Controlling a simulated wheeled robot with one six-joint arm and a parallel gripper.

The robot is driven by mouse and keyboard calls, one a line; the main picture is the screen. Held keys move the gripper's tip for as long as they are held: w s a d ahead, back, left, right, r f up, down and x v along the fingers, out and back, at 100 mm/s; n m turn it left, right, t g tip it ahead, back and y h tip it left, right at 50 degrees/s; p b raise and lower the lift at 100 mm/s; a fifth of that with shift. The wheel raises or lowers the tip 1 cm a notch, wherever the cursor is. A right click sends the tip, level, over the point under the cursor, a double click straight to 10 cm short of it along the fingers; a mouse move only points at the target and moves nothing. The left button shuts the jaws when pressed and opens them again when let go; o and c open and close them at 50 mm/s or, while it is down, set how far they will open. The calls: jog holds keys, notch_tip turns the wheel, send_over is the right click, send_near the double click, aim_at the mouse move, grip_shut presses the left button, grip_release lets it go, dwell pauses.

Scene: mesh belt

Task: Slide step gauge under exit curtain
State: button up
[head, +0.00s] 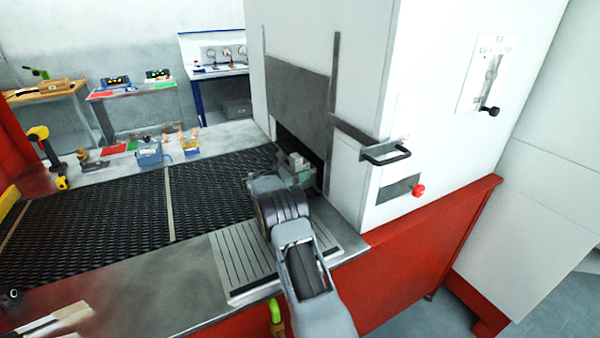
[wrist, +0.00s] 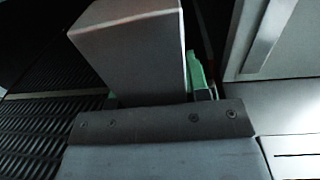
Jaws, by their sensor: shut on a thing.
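The exit curtain (head: 296,95) shows as a grey panel on the front of the white oven housing, with a dark opening (head: 285,137) below it. My gripper (head: 300,172) is at the right part of this opening. It is shut on the step gauge (head: 296,159), a small light-grey stepped block at the opening, below the panel's lower edge. In the wrist view the gauge (wrist: 130,45) is a large grey block in front of the gripper palm, beside a green finger part (wrist: 198,75). The gauge's far end and any contact with the belt cannot be made out.
The black mesh belt (head: 110,215) runs left from the opening. A slotted metal plate (head: 240,262) lies beside it, under my arm. A black handle (head: 385,154) and red button (head: 418,190) stick out on the right. Blue containers (head: 149,154) stand on the far ledge.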

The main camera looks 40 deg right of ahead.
jog(key=o, duration=1.3)
jog(key=shift+a, duration=0.15)
